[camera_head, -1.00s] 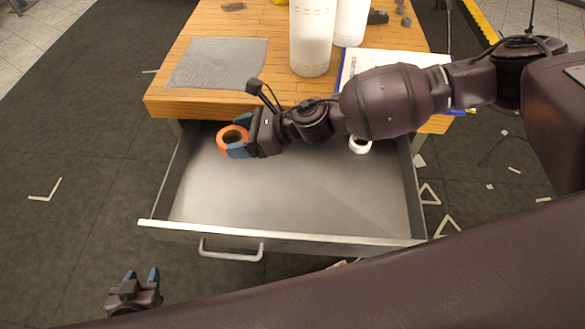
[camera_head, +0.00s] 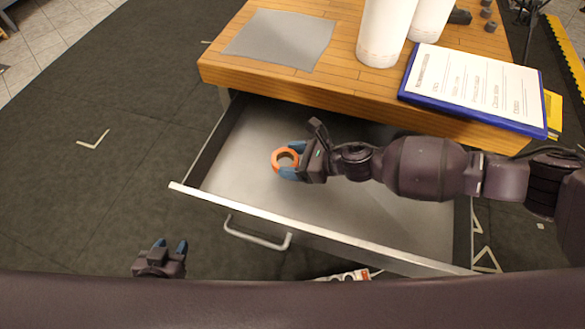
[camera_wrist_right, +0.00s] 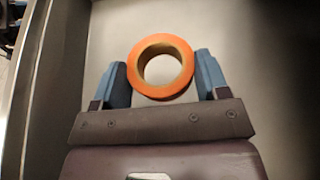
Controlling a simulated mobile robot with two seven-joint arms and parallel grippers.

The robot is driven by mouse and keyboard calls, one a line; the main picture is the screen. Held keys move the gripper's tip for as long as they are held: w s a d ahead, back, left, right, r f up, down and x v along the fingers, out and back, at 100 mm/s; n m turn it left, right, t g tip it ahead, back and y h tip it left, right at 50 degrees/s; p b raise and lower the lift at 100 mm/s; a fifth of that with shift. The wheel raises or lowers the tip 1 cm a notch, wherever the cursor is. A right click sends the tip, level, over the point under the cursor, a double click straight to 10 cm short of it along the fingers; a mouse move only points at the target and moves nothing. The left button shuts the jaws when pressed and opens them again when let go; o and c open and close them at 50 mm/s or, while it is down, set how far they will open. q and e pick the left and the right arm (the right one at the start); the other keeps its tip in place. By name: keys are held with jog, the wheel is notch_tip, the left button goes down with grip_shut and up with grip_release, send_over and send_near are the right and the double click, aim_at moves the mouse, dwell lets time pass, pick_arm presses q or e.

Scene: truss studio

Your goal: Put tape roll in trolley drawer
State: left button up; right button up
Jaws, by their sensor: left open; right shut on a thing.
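The orange tape roll (camera_head: 286,159) is held between the blue fingertips of my right gripper (camera_head: 292,160), over the inside of the open trolley drawer (camera_head: 240,150). In the right wrist view the tape roll (camera_wrist_right: 161,67) sits between the two fingers of the right gripper (camera_wrist_right: 160,75), with the grey drawer floor behind it. I cannot tell whether the roll touches the floor. My left gripper (camera_head: 170,246) is open and empty, outside the drawer at lower left. My right arm hides part of the drawer's right side.
The wooden trolley top (camera_head: 330,83) carries a grey cloth (camera_head: 280,38), two white cylinders (camera_head: 385,32) and a blue clipboard (camera_head: 475,88) with paper. The drawer handle (camera_head: 257,236) faces me. A white power strip (camera_head: 345,275) lies on the floor below the drawer.

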jog(key=shift+f, duration=0.25)
notch_tip(320, 180, down, 3)
jog(key=shift+s+f+b, duration=0.1)
jog(key=shift+f+b, duration=0.05)
jog(key=shift+b, duration=0.4)
jog(key=shift+f, duration=0.35)
jog(key=shift+f, duration=0.15)
jog(key=o, duration=0.9)
jog(key=shift+o, duration=0.2)
